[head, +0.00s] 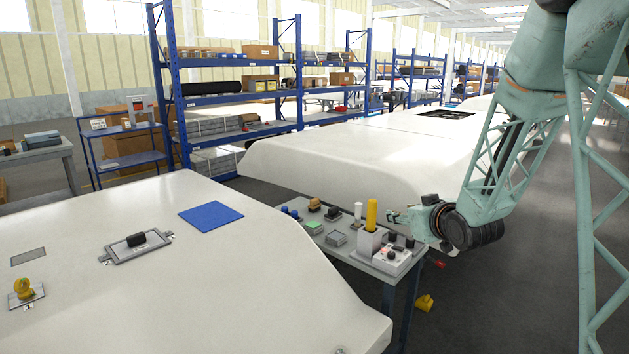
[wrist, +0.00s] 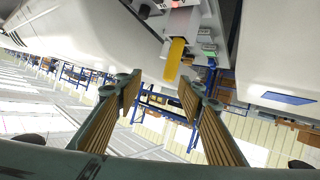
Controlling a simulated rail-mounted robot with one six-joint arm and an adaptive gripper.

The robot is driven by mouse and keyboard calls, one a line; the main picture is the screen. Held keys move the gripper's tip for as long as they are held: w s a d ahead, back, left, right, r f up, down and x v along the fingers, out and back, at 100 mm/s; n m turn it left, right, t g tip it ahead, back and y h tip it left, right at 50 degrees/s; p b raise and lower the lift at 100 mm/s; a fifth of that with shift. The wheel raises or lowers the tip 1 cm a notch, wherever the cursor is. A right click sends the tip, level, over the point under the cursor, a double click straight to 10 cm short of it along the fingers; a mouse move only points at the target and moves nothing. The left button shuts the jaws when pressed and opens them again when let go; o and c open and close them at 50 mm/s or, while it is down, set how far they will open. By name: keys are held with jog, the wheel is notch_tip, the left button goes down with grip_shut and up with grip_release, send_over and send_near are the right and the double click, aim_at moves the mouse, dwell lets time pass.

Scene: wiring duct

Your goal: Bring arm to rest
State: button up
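My arm comes down from the upper right in the head view. My gripper (head: 396,217) is above the right end of a small tool cart, close to a yellow upright piece (head: 372,214) in a grey holder. In the wrist view my gripper (wrist: 160,90) has its two ribbed fingers spread apart with nothing held between them. The yellow piece (wrist: 175,60) shows beyond the fingertips, apart from them.
The cart top (head: 312,226) carries several small items and a white box with buttons (head: 392,258). A large white panel (head: 120,290) with a blue square (head: 211,216) fills the front left. A second panel (head: 330,150) lies behind. A yellow object (head: 425,303) lies on the floor.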

jog(key=s+r+m+g+h, duration=0.1)
jog(key=s+r, duration=0.3)
jog(key=s, duration=0.2)
jog(key=s+r+g+h, duration=0.1)
jog(key=s+r, duration=0.2)
jog(key=s, duration=0.3)
jog(key=s+a+r+m+g, duration=0.1)
jog(key=s+a+g, duration=0.1)
jog(key=s, duration=1.4)
jog(key=s+a+r+g, duration=0.2)
jog(key=s+g, duration=0.1)
jog(key=s, duration=1.4)
jog(key=s+a+r+m+g, duration=0.1)
jog(key=s+a+g, duration=0.1)
jog(key=s, duration=1.4)
jog(key=shift+s+r+m, duration=0.25)
jog(key=shift+s+m, duration=0.05)
